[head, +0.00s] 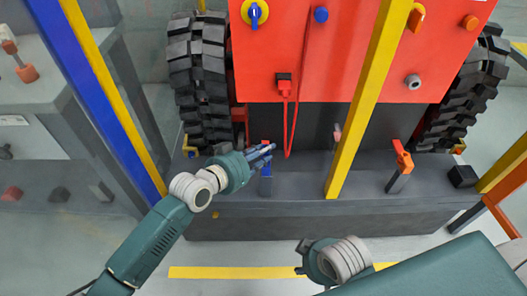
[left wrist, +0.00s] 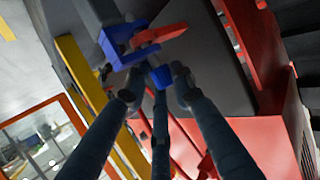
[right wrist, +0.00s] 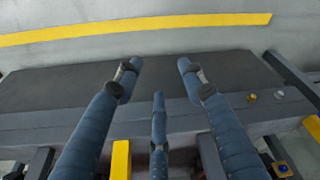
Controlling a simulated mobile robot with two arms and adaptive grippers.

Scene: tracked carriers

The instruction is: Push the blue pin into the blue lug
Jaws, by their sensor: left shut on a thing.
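The blue lug (head: 266,170) stands on the grey ledge (head: 300,190) in front of the red carrier. In the left wrist view the blue lug (left wrist: 121,47) shows as a bracket with a red flat piece (left wrist: 161,34) beside it. My left gripper (head: 266,152) is close by the lug. In the left wrist view its fingers (left wrist: 157,78) are closed around the blue pin (left wrist: 161,75), whose blue end shows near the lug. I cannot tell whether pin and lug touch. My right gripper (right wrist: 159,68) has its fingers spread and empty above the dark ledge.
A yellow post (head: 368,100) rises right of the lug. An orange lug (head: 402,158) stands farther right on the ledge. A red cable (head: 290,125) hangs from the red panel (head: 350,60) near my left gripper. A blue and yellow post (head: 105,90) stands at left.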

